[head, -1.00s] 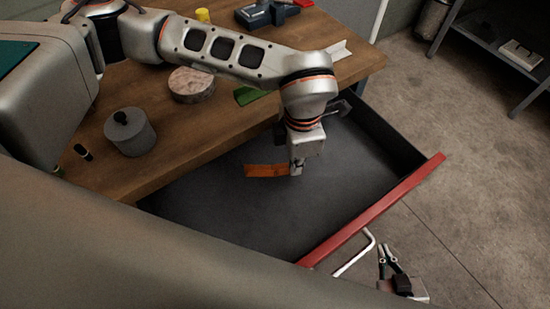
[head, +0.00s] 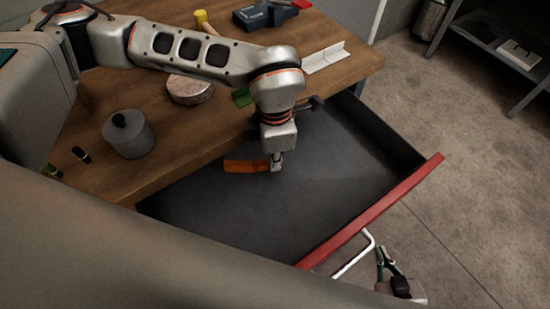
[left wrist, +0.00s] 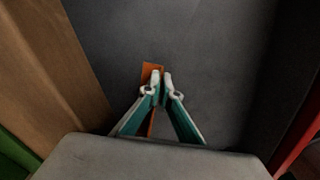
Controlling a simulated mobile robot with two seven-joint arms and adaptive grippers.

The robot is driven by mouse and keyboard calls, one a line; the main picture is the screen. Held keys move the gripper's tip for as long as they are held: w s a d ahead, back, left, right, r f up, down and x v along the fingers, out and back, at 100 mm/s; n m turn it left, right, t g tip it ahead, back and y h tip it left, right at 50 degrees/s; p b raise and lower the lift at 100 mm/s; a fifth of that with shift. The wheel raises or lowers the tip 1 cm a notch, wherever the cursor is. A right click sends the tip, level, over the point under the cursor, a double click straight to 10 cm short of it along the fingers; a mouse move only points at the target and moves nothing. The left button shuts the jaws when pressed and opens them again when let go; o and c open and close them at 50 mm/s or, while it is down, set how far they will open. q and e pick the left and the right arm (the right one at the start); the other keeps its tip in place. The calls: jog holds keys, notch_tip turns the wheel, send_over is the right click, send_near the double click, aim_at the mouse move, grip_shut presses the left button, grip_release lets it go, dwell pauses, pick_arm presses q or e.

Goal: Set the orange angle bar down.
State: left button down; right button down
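The orange angle bar (head: 245,166) is over the grey floor of the open drawer, near the table side, and extends left from my left gripper (head: 276,166). In the left wrist view, the fingertips (left wrist: 162,78) close on the orange angle bar (left wrist: 150,70), whose middle is partly hidden by a finger. Whether the bar touches the drawer floor cannot be told. My right gripper (head: 385,258) is low at the front right, outside the drawer's red front; its fingers are small and their opening is unclear.
The drawer (head: 310,190) has a red front (head: 375,210) with a white handle (head: 355,255), and clear floor around the bar. The wooden table (head: 185,135) holds a grey lidded pot (head: 128,135), a round block (head: 188,90) and a white angle piece (head: 325,58).

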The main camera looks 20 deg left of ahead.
pick_arm(q)
jog(key=shift+f, duration=0.25)
jog(key=shift+f, duration=0.35)
jog(key=c, duration=2.3)
grip_release()
